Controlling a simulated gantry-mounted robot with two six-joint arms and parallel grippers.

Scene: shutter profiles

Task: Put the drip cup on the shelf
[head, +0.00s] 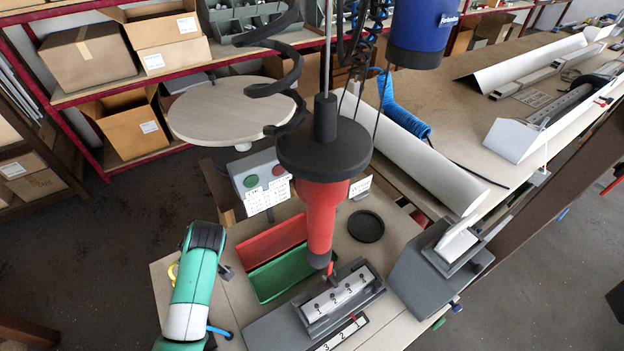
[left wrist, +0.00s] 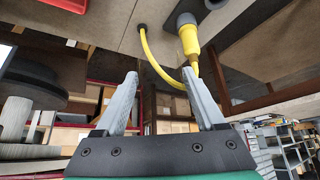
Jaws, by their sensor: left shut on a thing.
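A shallow black round dish (head: 366,226) lies on the bench behind the red tool; it may be the drip cup, but I cannot be sure. My left arm, green and white, stands at the bench's left edge in the head view, left of the green tray; its jaws are hidden there. In the left wrist view my left gripper (left wrist: 161,73) has two grey fingers with a gap between the tips. A yellow cable (left wrist: 148,54) loops close by the right finger. The shelf (head: 150,76) has red edges and stands at the back left. My right gripper is not in view.
A red tray (head: 272,238) and a green tray (head: 278,272) lie on the bench beside a numbered fixture (head: 340,295). The red tool (head: 320,205) hangs above it. A round table (head: 232,108) stands before the shelf. Cardboard boxes (head: 88,55) crowd the shelf's left part.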

